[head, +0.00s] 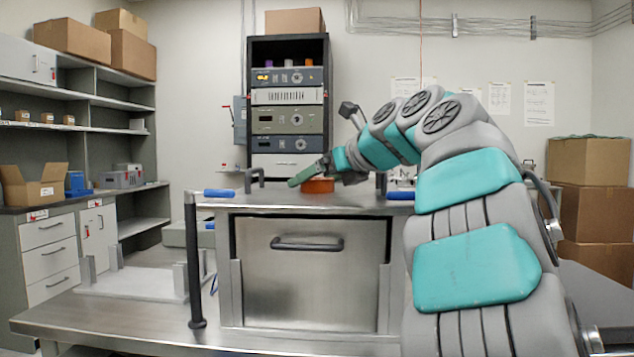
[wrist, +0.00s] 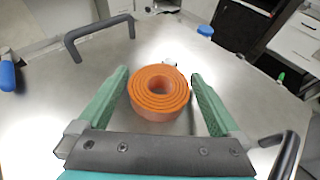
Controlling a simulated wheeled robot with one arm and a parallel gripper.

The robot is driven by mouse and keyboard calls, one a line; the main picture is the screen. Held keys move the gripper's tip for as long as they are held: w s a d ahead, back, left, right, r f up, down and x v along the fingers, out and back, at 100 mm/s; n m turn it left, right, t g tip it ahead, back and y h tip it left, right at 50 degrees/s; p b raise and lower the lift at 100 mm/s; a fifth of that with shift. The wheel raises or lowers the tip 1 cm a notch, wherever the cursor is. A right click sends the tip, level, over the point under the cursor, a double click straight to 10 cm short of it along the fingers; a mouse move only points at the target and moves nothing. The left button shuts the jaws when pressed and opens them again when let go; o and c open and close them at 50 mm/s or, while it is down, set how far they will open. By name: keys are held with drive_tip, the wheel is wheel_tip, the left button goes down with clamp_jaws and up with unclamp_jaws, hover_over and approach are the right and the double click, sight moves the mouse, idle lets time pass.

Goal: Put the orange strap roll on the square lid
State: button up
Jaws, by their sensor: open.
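The orange strap roll (wrist: 158,95) is a coiled ring with an open centre. In the wrist view it sits on the metal top between the green fingers of my gripper (wrist: 160,74). The fingers are open, one on each side, with narrow gaps to the roll. In the head view the roll (head: 318,186) shows low on the metal top, partly behind my gripper (head: 306,174). The square lid (wrist: 225,75) appears to be this bare metal top with dark handles; it also shows in the head view (head: 262,198). The roll's underside is hidden.
Dark bar handles stand on the top, one at the left (wrist: 100,35) and one at the lower right (wrist: 287,155). Blue-ended clamps (head: 219,193) sit at its edges. A black post (head: 194,265) rises from the bench. Bare metal surrounds the roll.

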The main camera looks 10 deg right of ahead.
drive_tip(key=v, duration=1.1)
drive_tip(key=shift+p, duration=0.4)
drive_tip(key=shift+s+d+r, duration=0.2)
drive_tip(key=shift+s+d, duration=0.1)
drive_tip(key=shift+s, duration=0.1)
